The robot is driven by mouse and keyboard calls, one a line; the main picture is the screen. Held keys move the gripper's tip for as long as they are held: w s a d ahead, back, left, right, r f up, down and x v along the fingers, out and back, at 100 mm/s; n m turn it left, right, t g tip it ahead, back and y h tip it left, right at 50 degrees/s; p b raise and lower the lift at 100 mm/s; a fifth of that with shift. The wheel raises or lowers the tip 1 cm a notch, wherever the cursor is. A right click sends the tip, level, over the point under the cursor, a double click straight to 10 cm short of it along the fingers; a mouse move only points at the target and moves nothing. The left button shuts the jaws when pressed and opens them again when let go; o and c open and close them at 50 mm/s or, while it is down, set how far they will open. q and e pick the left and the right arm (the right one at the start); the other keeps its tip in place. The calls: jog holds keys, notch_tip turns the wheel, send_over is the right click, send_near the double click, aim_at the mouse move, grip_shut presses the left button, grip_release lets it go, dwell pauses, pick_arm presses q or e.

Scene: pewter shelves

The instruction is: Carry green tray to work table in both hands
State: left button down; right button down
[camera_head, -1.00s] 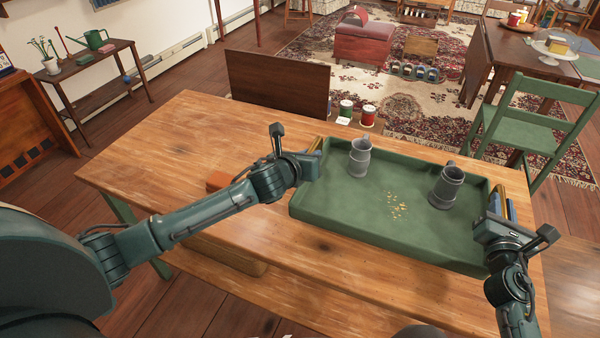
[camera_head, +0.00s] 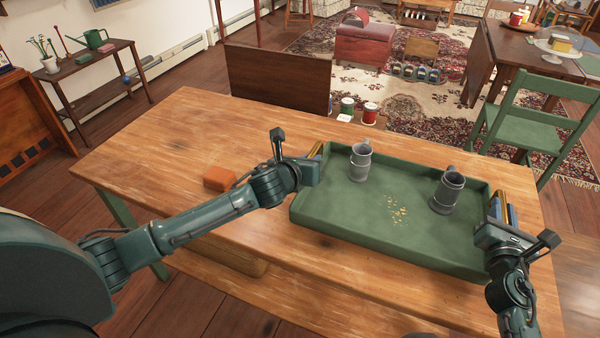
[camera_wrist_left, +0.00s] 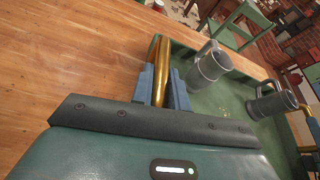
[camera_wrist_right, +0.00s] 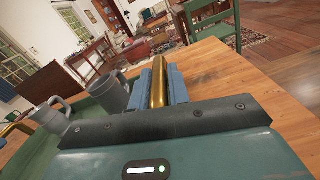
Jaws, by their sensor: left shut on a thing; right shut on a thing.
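The green tray (camera_head: 345,218) is over the right part of the wooden work table (camera_head: 170,150); I cannot tell whether it touches the top. Two grey mugs, one (camera_head: 360,162) at the far left of the tray and one (camera_head: 447,190) at the right, stand upright in it, with small yellow marks between them. My left gripper (camera_head: 318,160) is shut on the tray's left brass handle (camera_wrist_left: 162,75). My right gripper (camera_head: 495,220) is shut on the right brass handle (camera_wrist_right: 158,82). Blue fingers flank each handle.
An orange block (camera_head: 219,178) lies on the table left of the tray. A red can (camera_head: 370,112) and a green can (camera_head: 347,106) stand beyond the far edge. A green chair (camera_head: 535,125) is close at right. The table's left part is mostly clear.

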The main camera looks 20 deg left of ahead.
pick_arm(q)
jog(key=shift+d+f+b, duration=0.2)
jog(key=shift+f+b, duration=0.2)
jog(key=shift+b, duration=0.05)
pick_arm(e)
jog(key=shift+a+f, duration=0.1)
jog(key=shift+f, duration=0.2)
pick_arm(q)
jog(key=c, duration=1.7)
grip_release()
jog(key=shift+f, duration=0.1)
jog(key=shift+c, duration=0.2)
pick_arm(e)
jog(key=c, duration=1.7)
grip_release()
jog(key=shift+f, duration=0.1)
pick_arm(q)
jog(key=o, duration=0.4)
jog(key=shift+a, duration=0.15)
pick_arm(e)
jog(key=o, duration=0.4)
pick_arm(q)
jog(key=shift+s, duration=0.15)
pick_arm(e)
jog(key=shift+s, duration=0.15)
jog(key=s, duration=1.2)
pick_arm(q)
jog(key=v, duration=1.2)
